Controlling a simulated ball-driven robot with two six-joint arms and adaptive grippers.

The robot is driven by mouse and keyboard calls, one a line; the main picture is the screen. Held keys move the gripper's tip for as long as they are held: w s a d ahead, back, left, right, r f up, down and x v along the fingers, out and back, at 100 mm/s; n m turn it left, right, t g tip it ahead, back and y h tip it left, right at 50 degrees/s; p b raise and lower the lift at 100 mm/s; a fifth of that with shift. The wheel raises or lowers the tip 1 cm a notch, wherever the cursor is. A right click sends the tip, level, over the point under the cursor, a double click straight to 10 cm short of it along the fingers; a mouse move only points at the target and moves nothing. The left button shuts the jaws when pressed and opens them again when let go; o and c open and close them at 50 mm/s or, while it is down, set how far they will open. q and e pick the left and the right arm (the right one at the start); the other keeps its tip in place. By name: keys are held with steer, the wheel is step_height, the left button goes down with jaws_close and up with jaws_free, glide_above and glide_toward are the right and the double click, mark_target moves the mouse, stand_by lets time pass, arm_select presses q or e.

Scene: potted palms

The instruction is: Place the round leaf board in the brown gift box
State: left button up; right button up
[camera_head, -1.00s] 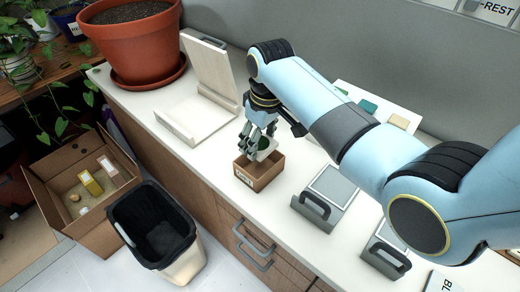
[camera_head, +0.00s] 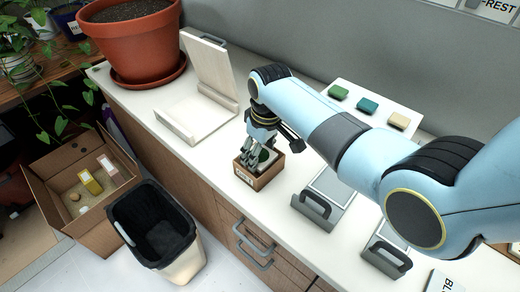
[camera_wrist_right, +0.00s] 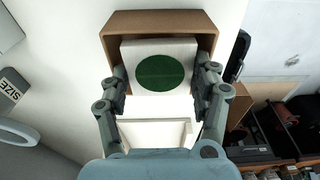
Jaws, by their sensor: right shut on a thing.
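The round leaf board is a white square with a dark green disc (camera_wrist_right: 160,72). The brown gift box (camera_wrist_right: 207,24) surrounds it in the right wrist view, and the board sits within the walls or just at the opening; its depth is hard to tell. In the head view the box (camera_head: 262,182) stands on the white counter, with the board (camera_head: 266,155) partly hidden by my fingers. My right gripper (camera_head: 258,152) is over the box, shut on the board, one finger on each side in the right wrist view (camera_wrist_right: 163,80). My left gripper is out of view.
A white L-shaped stand (camera_head: 205,95) is left of the box. Grey handled blocks (camera_head: 325,200) stand to its right. A white panel (camera_head: 372,104) with coloured pieces lies behind my arm. A black-lined bin (camera_head: 155,225) and cardboard box (camera_head: 50,185) stand below the counter.

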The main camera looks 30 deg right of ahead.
mark_target(264, 159)
steer(key=o, duration=1.1)
steer(key=shift+r, duration=0.1)
step_height(264, 159, up, 13)
steer(key=s+p, duration=0.1)
steer(key=shift+s+d, duration=0.2)
steer(key=shift+d, duration=0.05)
